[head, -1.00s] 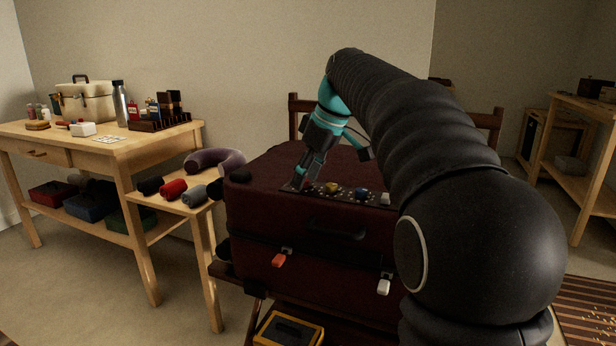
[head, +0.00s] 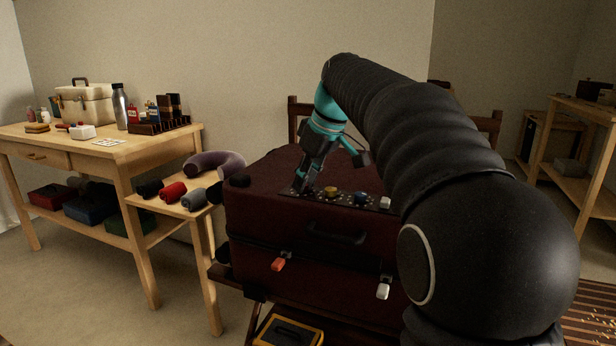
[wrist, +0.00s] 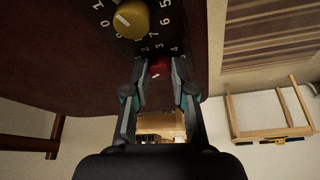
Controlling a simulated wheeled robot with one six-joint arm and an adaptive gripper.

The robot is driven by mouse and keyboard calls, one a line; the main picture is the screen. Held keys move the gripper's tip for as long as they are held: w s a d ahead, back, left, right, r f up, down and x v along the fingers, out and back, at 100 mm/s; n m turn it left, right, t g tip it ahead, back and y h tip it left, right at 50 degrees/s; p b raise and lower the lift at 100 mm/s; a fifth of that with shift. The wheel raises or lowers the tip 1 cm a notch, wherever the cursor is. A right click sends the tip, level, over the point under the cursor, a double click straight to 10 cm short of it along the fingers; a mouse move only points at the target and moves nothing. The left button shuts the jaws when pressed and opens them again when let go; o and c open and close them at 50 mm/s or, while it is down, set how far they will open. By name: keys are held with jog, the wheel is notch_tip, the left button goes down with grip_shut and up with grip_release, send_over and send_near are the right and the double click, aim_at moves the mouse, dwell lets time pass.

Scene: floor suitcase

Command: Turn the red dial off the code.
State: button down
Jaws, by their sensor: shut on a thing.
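The red dial (wrist: 160,67) sits between my fingertips in the wrist view, on the dark number plate at the top front edge of the maroon suitcase (head: 270,240). My gripper (wrist: 160,75) is shut on the red dial; it also shows in the head view (head: 302,187), at the plate's left end, where it mostly hides the red dial. Digits show around the red dial, but its pointer is hidden. A yellow dial (wrist: 131,19) is beside it, and a blue dial (head: 361,197) and a white dial (head: 385,202) are farther right.
The suitcase has an orange latch (head: 279,264) and a white latch (head: 383,290) on its front. A small side table (head: 170,206) with rolled cloths and a neck pillow (head: 215,163) stands close on the left. A workbench (head: 100,150) is farther left.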

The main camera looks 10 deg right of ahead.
jog(key=m, duration=0.1)
jog(key=m+h+p, duration=0.1)
jog(key=m, duration=0.1)
jog(key=shift+s+a+r+t, duration=0.1)
jog(key=shift+a+t, duration=0.1)
jog(key=shift+t, duration=0.2)
jog(key=m+p, duration=0.1)
jog(key=m, duration=0.1)
jog(key=m+h+p, duration=0.1)
jog(key=m, duration=0.1)
jog(key=shift+a+h, duration=0.15)
jog(key=shift+h, duration=0.15)
jog(key=m+h+p, duration=0.1)
jog(key=m, duration=0.1)
jog(key=m+h+p, duration=0.1)
jog(key=m, duration=0.2)
jog(key=shift+a+m, duration=0.15)
jog(key=shift+m, duration=0.15)
jog(key=c, duration=1)
grip_release()
jog(key=shift+o, duration=0.2)
